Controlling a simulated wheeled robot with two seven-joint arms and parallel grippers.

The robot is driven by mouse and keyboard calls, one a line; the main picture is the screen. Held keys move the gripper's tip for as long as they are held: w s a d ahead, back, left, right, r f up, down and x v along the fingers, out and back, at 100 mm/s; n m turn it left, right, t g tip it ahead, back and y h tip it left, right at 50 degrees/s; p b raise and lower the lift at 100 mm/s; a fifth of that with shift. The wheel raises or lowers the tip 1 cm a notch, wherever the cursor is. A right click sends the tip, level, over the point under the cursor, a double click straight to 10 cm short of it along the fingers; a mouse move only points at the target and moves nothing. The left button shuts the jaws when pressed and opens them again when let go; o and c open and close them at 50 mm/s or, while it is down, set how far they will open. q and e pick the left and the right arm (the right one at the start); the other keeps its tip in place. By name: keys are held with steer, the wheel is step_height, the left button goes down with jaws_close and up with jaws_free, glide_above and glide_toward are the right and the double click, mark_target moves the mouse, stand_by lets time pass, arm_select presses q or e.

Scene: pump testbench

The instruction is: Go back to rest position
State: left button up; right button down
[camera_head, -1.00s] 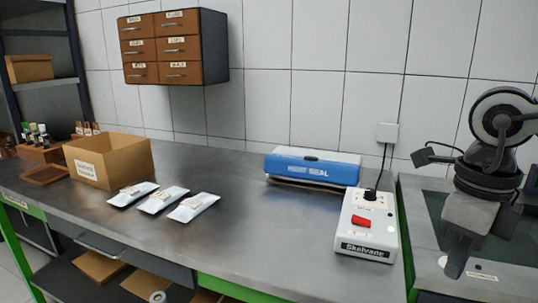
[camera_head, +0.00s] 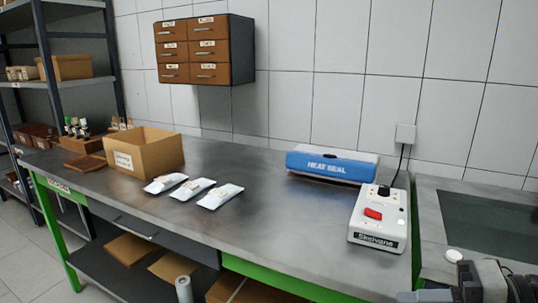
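My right gripper (camera_head: 428,295) shows only in part at the bottom right corner, low in front of the bench's right end. Its fingers are cut off by the picture's lower edge, so I cannot tell whether it is open or shut. No held object is visible there. My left gripper is not in view.
The metal bench (camera_head: 290,225) carries a cardboard box (camera_head: 160,158), several white pouches (camera_head: 192,189), a blue heat sealer (camera_head: 330,166) and a white switch box (camera_head: 378,220). A drawer cabinet (camera_head: 205,50) hangs on the wall. A dark recessed panel (camera_head: 490,222) lies right.

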step_height(320, 180, down, 12)
steer(key=m+t+h+p, duration=0.1)
steer(key=m+t+h, duration=0.7)
steer(key=m, duration=1.2)
steer(key=s+a+f+m+g+h, duration=0.1)
steer(key=s+a+f+m+g, duration=0.2)
steer(key=s+a+f+m, duration=0.4)
step_height(320, 180, down, 3)
steer(key=a+m, duration=0.2)
steer(key=shift+s+a+m+h+p, duration=0.25)
steer(key=shift+s+m+h+p, duration=0.05)
steer(key=shift+s+m, duration=0.1)
steer(key=c, duration=2.1)
jaws_free()
steer(key=shift+w+f, duration=0.1)
steer(key=shift+c, duration=0.2)
